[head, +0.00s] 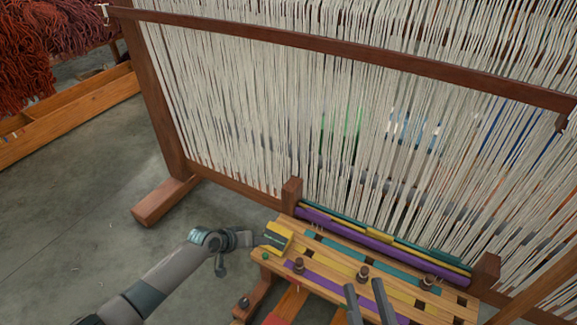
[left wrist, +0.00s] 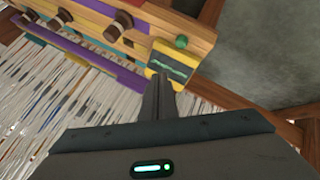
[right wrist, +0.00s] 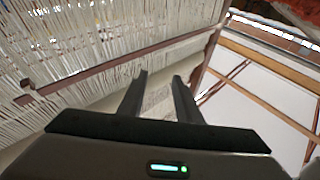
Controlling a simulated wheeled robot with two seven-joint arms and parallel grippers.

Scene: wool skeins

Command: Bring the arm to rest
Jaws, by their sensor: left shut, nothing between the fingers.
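My left gripper (head: 250,238) is at the left end of the wooden bench (head: 330,262), beside a yellow-edged box (head: 278,237). In the left wrist view its fingers (left wrist: 160,80) are together with nothing between them. Their tips appear close to the box, which has a dark face with a green wavy line (left wrist: 171,66); I cannot tell whether they touch. My right gripper (head: 364,286) is over the front of the bench. Its two fingers are apart and empty, as the right wrist view (right wrist: 160,78) also shows.
A tall loom frame (head: 155,90) with pale hanging threads (head: 250,100) stands behind the bench. The bench has several dark pegs (head: 362,273) and a green knob (left wrist: 181,42). Red-brown wool (head: 40,45) hangs at upper left above a wooden beam (head: 70,115). The floor at left is clear.

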